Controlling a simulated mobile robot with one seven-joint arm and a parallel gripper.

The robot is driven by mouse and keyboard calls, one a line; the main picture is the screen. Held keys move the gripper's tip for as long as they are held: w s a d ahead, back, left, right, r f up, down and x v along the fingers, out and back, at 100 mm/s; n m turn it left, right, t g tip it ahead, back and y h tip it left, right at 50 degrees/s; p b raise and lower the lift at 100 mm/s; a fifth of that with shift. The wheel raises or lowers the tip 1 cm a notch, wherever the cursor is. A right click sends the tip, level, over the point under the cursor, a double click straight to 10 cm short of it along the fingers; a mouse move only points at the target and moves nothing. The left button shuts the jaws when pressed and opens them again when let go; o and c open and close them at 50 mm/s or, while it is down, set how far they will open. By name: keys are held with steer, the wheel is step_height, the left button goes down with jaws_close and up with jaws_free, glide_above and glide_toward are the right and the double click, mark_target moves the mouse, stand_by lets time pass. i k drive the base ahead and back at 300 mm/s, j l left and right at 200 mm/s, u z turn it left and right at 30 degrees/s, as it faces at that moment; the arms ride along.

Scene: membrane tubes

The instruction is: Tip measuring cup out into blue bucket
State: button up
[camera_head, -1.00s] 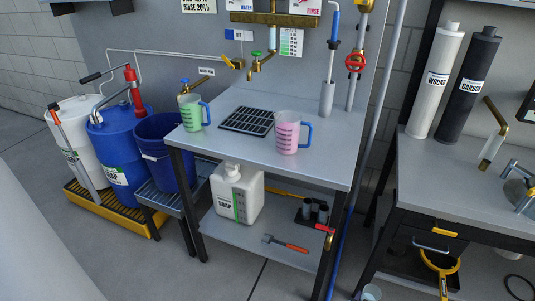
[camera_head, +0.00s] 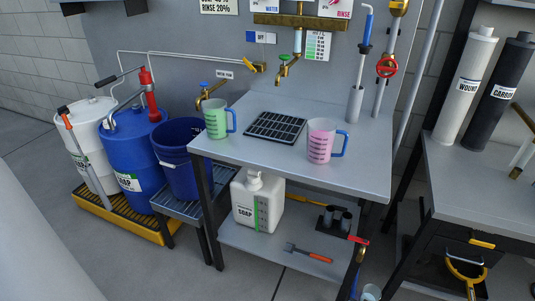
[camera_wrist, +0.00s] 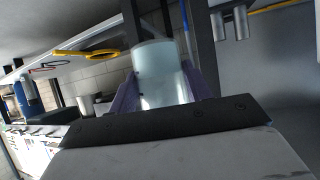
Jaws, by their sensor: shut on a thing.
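My gripper (camera_wrist: 163,88) is shut on a pale, translucent cup (camera_wrist: 162,72), held between its two purplish fingers. Its markings and contents cannot be made out. A small pale cup (camera_head: 371,292), which looks like the same one, is cut off at the bottom edge of the head view. The blue bucket (camera_head: 181,150) stands open-topped left of the table, well away from that cup; its inside is dark. A green measuring cup (camera_head: 216,120) and a pink measuring cup (camera_head: 321,142), both with blue handles, stand upright on the table.
The steel table (camera_head: 270,158) also carries a black grate (camera_head: 275,127). A blue barrel (camera_head: 135,155) and a white barrel (camera_head: 88,140) stand left of the bucket. A white jug (camera_head: 257,205) sits on the lower shelf. A workbench (camera_head: 470,185) is at right. The front floor is clear.

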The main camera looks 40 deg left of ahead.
mark_target(169, 139)
steer(key=k+j, duration=0.1)
steer(key=j, duration=1.3)
steer(key=k+j, duration=0.15)
steer(key=j, duration=1.3)
steer(key=k, duration=0.05)
